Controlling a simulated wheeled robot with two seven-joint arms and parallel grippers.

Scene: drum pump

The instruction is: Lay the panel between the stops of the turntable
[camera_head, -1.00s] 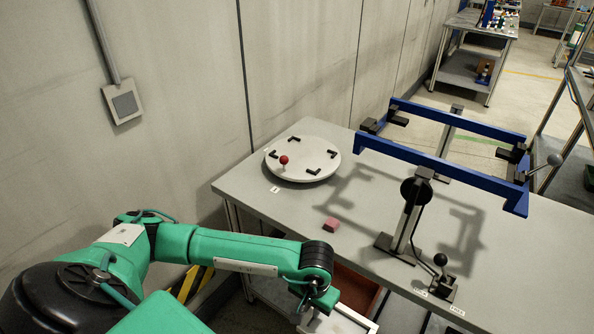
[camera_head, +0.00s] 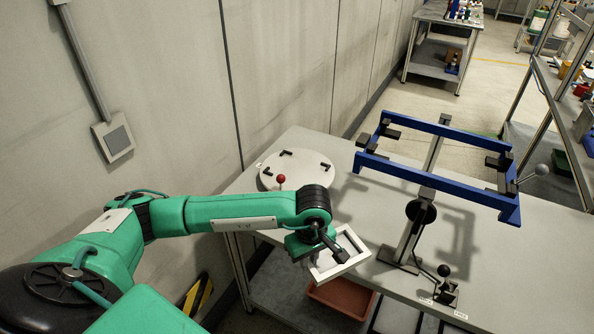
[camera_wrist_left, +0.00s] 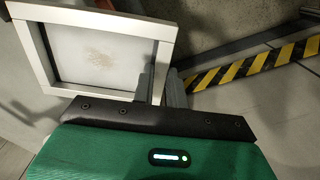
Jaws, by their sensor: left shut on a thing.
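The panel (camera_head: 352,262), a square white frame with a greyish inner sheet, is held tilted by my left gripper (camera_head: 316,254) near the front edge of the table. It also shows in the left wrist view (camera_wrist_left: 162,72), with a brownish smudge on its sheet. My left gripper is shut on it; the fingertips are largely hidden. The turntable (camera_head: 313,177), a round white disc with black corner stops and a red-ball knob (camera_head: 281,179), lies on the table behind my left forearm, which covers its front part. The panel is apart from the turntable. My right gripper is not in view.
A blue tilting frame (camera_head: 440,180) on posts stands right of the turntable. A black ball-topped lever (camera_head: 443,271) stands near the table's front. The grey table (camera_head: 480,245) has bare room around them. A reddish bin (camera_head: 342,297) sits below. A wall borders the left.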

